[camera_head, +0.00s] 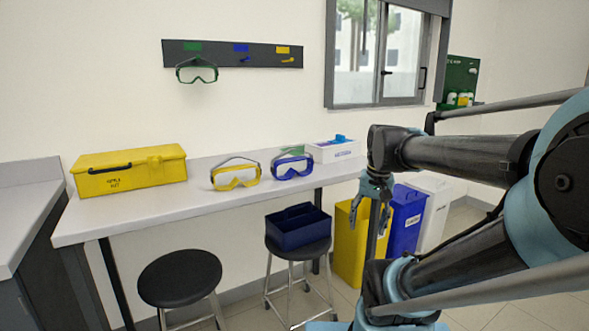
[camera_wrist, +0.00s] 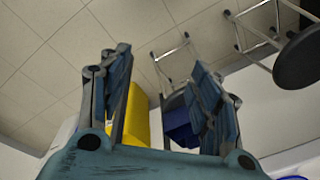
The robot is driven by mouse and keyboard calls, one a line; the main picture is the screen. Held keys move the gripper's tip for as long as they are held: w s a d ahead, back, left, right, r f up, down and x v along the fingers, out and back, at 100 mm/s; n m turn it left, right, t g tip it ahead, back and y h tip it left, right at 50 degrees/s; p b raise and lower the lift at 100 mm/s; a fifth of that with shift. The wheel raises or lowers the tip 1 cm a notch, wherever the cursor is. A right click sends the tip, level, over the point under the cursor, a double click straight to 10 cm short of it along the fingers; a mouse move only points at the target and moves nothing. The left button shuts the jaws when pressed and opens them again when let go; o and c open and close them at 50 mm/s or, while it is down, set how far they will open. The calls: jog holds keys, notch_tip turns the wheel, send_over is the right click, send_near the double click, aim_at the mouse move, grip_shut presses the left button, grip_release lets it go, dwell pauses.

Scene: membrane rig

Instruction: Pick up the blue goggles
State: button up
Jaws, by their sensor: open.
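The blue goggles (camera_head: 291,168) rest on the white bench, near its right part, just right of the yellow goggles (camera_head: 236,177). My gripper (camera_head: 371,213) points down beyond the bench's right end, right of the blue goggles and apart from them. In the wrist view its two fingers (camera_wrist: 161,62) stand wide apart with nothing between them in their grasp. A sliver of blue shows at the lower right edge of the wrist view; I cannot tell what it is.
A white box (camera_head: 333,152) stands behind the blue goggles, and a yellow case (camera_head: 130,169) lies on the bench's left. A dark blue caddy (camera_head: 298,228) sits on a stool in front. Green goggles (camera_head: 197,72) hang on the wall rack. Bins (camera_head: 406,220) stand right of the bench.

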jog(key=w+a+r+m+g+y, duration=0.1)
jog(key=w+a+r+m, duration=0.15)
jog(key=w+r, duration=0.55)
jog(key=w+a+r+m+g+y, duration=0.15)
jog(key=w+a+r, duration=0.25)
jog(key=w+r, duration=0.4)
jog(key=m+g, duration=0.2)
jog(key=m, duration=0.3)
send_near(306, 157)
jog(key=shift+t+y, duration=0.25)
jog(key=x, duration=0.5)
jog(key=w+x, duration=0.1)
jog(key=x, duration=0.1)
jog(key=shift+f, duration=0.45)
jog(key=shift+s+x, duration=0.15)
jog(key=shift+x, duration=1.25)
jog(key=shift+s+x, duration=0.15)
jog(key=shift+x, duration=1.25)
jog(key=shift+d, duration=0.1)
jog(key=shift+r, duration=0.1)
jog(key=c, duration=1.1)
